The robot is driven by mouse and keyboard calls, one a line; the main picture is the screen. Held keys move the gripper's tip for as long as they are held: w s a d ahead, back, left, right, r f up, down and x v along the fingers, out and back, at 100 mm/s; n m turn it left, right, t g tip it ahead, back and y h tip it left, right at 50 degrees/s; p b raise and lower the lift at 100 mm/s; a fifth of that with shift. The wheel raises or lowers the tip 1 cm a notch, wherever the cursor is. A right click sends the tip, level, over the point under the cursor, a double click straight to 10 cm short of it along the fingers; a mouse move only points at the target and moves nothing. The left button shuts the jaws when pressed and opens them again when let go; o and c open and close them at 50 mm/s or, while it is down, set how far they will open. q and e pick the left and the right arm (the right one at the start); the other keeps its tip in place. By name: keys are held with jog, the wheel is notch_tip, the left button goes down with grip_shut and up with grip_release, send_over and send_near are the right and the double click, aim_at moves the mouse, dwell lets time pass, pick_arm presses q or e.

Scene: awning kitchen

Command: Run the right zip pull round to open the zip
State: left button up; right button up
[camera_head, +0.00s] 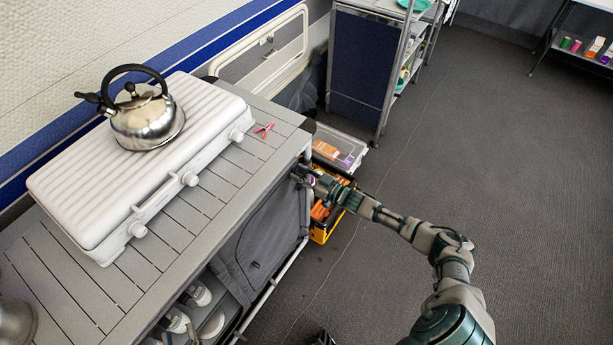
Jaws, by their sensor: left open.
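The camp kitchen unit has a grey fabric front (272,238) under its slatted top. A dark curved seam, which looks like the zip line, runs along this front. The zip pull itself is too small or hidden to make out. My right arm comes in from the lower right, and my right gripper (304,178) is at the upper right corner of the fabric front, just below the top's edge. It is small and partly hidden there, so I cannot tell whether its fingers hold anything.
A white stove case (75,200) with a steel kettle (147,122) stands on the slatted top (215,190), beside a pink peg (264,128). Open shelves with jars (199,294) lie left of the fabric. The right floor is clear.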

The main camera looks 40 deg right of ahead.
jog(key=v, duration=1.1)
jog(key=shift+s+d, duration=0.15)
jog(key=shift+s, duration=0.25)
